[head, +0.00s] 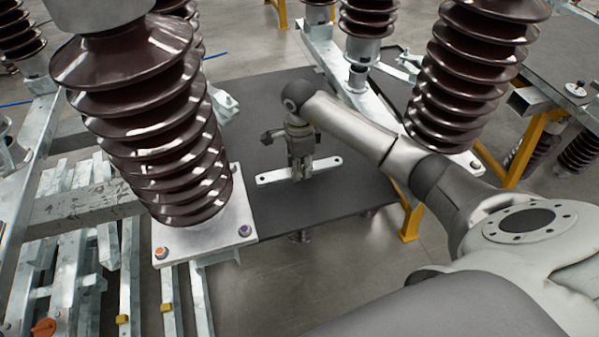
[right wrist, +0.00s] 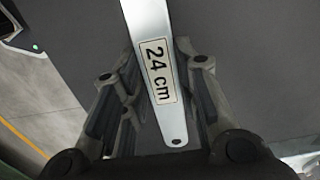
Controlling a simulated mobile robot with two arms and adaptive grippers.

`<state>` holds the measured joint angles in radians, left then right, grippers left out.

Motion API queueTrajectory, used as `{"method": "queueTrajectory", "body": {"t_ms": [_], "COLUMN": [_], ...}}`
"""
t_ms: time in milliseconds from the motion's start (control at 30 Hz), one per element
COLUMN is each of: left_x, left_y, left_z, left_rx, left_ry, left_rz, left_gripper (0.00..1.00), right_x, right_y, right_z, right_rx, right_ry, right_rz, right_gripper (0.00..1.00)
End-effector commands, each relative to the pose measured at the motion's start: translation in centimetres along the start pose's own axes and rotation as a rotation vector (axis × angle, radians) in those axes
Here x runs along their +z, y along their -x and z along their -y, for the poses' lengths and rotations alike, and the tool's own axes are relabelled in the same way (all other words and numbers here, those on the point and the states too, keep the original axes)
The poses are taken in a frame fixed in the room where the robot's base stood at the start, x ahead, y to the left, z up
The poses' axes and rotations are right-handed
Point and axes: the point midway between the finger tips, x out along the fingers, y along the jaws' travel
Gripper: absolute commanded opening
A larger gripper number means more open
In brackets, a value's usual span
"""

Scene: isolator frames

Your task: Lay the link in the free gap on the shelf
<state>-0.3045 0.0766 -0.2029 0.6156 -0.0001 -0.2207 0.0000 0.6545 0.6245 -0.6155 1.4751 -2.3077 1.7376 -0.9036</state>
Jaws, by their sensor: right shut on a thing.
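The link (head: 270,177) is a flat, pale metal bar with a hole near each end. In the head view it lies level at or just over the dark grey tabletop (head: 330,215); I cannot tell if it touches. My right gripper (head: 300,176) points down and is shut across the middle of the link. My left gripper is not in view. I cannot make out a free gap on a shelf.
A large brown ribbed insulator (head: 150,110) on a metal base plate (head: 205,240) stands left of the table. Another insulator (head: 465,75) stands at right, near my arm. Galvanised bars (head: 85,205) lie at the left. A yellow frame leg (head: 411,222) stands at the table's right.

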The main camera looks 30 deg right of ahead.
Motion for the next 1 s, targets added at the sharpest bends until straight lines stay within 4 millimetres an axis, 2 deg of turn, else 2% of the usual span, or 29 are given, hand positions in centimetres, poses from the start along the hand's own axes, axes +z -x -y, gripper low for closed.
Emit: {"method": "queueTrajectory", "body": {"t_ms": [233, 600, 633, 700, 800, 1000], "left_x": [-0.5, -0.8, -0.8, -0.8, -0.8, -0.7], "left_y": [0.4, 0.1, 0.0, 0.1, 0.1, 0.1], "left_z": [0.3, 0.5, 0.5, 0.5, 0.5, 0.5], "left_rx": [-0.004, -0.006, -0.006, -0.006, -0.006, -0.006], "left_ry": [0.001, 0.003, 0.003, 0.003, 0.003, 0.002], "left_rz": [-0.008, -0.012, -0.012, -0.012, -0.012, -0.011], "left_gripper": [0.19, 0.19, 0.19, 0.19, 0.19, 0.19], "right_x": [0.1, 0.0, 0.0, 0.0, 0.0, 0.0], "right_y": [-2.8, -3.4, -3.6, -3.5, -3.5, -3.5], "right_z": [0.0, 0.1, 0.0, 0.0, -0.1, -0.1], "right_rx": [0.000, -0.004, 0.000, 0.000, 0.000, 0.000], "right_ry": [0.000, 0.002, 0.002, 0.002, 0.002, 0.002], "right_rz": [0.002, 0.001, 0.000, 0.000, 0.000, 0.000], "right_gripper": [0.00, 0.00, 0.29, 0.38, 0.50, 0.50]}}
